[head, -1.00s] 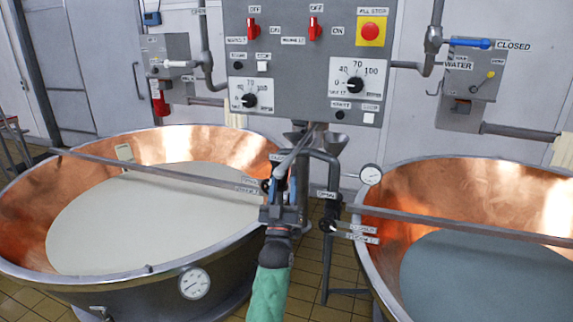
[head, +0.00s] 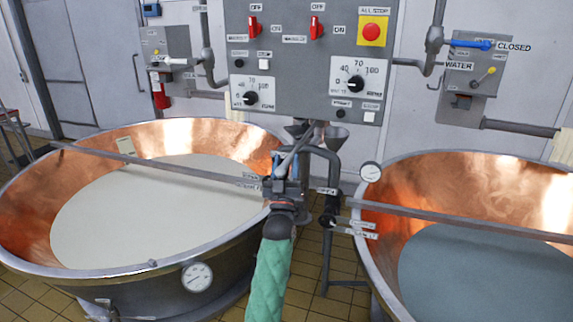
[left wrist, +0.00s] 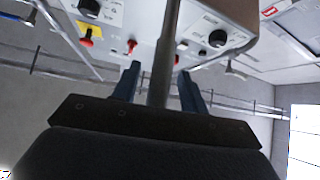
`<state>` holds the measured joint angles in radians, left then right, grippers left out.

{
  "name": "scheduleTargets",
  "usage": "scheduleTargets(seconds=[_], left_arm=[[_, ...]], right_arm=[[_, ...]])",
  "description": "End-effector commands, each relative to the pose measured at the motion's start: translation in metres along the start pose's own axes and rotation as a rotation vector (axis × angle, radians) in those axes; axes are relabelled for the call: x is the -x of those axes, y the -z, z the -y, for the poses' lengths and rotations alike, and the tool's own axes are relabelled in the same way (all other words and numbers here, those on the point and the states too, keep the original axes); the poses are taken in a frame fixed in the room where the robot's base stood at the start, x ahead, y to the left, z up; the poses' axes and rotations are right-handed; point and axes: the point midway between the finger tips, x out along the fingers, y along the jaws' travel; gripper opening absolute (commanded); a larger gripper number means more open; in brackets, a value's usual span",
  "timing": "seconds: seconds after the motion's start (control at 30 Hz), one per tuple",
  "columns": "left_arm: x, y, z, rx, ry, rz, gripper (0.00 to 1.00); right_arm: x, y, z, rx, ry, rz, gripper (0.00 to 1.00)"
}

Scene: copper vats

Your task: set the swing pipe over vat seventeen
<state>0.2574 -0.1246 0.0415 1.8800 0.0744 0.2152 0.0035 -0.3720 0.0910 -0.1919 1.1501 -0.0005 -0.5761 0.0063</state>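Two copper-lined vats stand side by side in the head view, the left vat (head: 40,222) with pale liquid and the right vat (head: 455,180) with grey-blue liquid. The small labels are too blurred to tell which is seventeen. A slim grey pipe (head: 298,147), seemingly the swing pipe, slopes down between the vats to my left gripper (head: 285,168). In the left wrist view, the pipe (left wrist: 163,65) runs between the two dark blue fingers of the gripper (left wrist: 159,82), with gaps showing on both sides. The gripper looks open around it. My right gripper is out of view.
A grey control panel (head: 300,50) with red switches, dials and a stop button hangs above the gap. Long bars (head: 150,168) cross both vats. A dark post (head: 327,255) stands close right of my arm. Tiled floor (head: 305,285) shows between the vats.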

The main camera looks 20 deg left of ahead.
Motion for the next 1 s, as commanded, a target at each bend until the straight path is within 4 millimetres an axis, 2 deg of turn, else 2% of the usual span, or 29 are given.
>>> scheduleTargets(seconds=[0.03, 0.2, 0.23, 0.63, 0.77, 0.83, 1.0], left_arm=[[0.000, 0.000, 0.000, 0.000, 0.000, 0.000, 0.35], [0.000, 0.000, 0.000, 0.000, 0.000, 0.000, 0.02], [0.000, 0.000, 0.000, 0.000, 0.000, 0.000, 0.00], [0.000, 0.000, 0.008, 0.010, -0.012, 0.003, 0.00], [-0.001, 0.001, 0.018, 0.024, -0.029, 0.008, 0.00], [-0.002, 0.001, 0.026, 0.035, -0.041, 0.012, 0.00], [-0.006, 0.003, 0.048, 0.068, -0.077, 0.021, 0.00]], right_arm=[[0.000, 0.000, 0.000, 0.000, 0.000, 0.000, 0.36], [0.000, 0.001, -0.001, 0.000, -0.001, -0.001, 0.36], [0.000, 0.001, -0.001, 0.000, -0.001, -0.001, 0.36], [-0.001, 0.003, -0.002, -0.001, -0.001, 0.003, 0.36], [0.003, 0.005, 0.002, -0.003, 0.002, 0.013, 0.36], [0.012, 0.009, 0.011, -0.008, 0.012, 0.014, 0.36], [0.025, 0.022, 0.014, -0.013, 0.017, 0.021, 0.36]])
